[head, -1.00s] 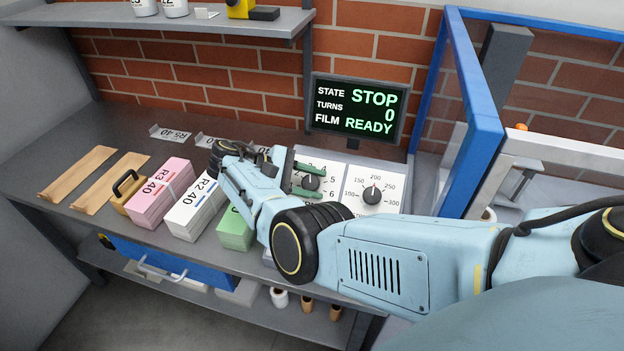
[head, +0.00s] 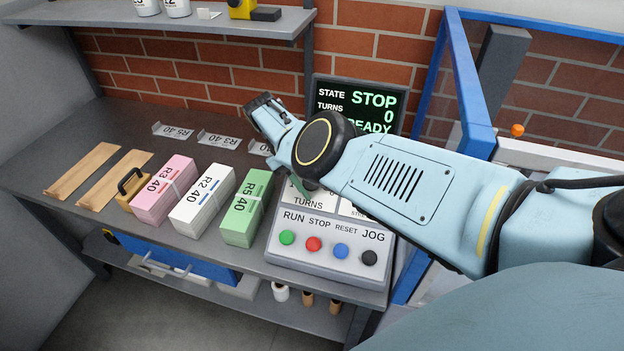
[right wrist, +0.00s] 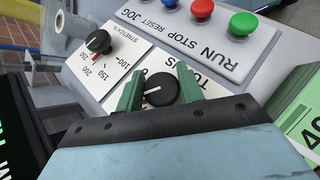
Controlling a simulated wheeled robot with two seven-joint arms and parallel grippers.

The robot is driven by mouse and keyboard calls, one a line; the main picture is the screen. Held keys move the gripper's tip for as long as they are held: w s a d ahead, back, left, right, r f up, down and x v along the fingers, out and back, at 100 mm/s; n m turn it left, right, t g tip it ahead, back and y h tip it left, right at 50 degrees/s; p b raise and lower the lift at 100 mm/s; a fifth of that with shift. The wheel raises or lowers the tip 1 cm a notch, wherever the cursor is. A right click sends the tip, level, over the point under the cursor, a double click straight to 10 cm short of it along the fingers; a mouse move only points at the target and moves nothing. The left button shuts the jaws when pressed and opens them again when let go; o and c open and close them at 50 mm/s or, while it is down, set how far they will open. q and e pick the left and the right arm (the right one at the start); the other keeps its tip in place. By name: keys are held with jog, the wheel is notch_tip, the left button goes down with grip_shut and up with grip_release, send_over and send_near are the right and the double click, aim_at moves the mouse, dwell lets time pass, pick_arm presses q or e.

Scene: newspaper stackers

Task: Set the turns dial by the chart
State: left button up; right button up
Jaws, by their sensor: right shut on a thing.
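The black turns dial (right wrist: 161,89) sits on its white plate in the right wrist view. The green fingers of my right gripper (right wrist: 159,80) stand on either side of it and are shut on it. The dial's white pointer mark shows, but its number cannot be read because the fingers cover most of the scale. In the head view my right arm hides most of the dial; a bit of the right gripper (head: 308,184) shows under the wrist. The display (head: 360,105) reads STOP and turns 0, with the film line partly covered. I see no chart. My left gripper is not in view.
The stretch dial (right wrist: 98,41) is beside the turns dial. RUN, STOP, RESET and JOG buttons sit on the panel (head: 330,270). Pink (head: 163,192), white (head: 203,200) and green (head: 246,210) bundles stand left of it. A blue frame (head: 470,85) rises at the right.

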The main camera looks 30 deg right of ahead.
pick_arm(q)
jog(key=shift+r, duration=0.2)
pick_arm(e)
jog(key=shift+s+a+f+m+y, duration=0.1)
jog(key=shift+s+f+m+y, duration=0.05)
jog(key=shift+f+m+y, duration=0.2)
jog(key=o, duration=0.9)
jog(key=shift+r, duration=0.15)
jog(key=shift+o, duration=0.2)
jog(key=shift+r, duration=0.1)
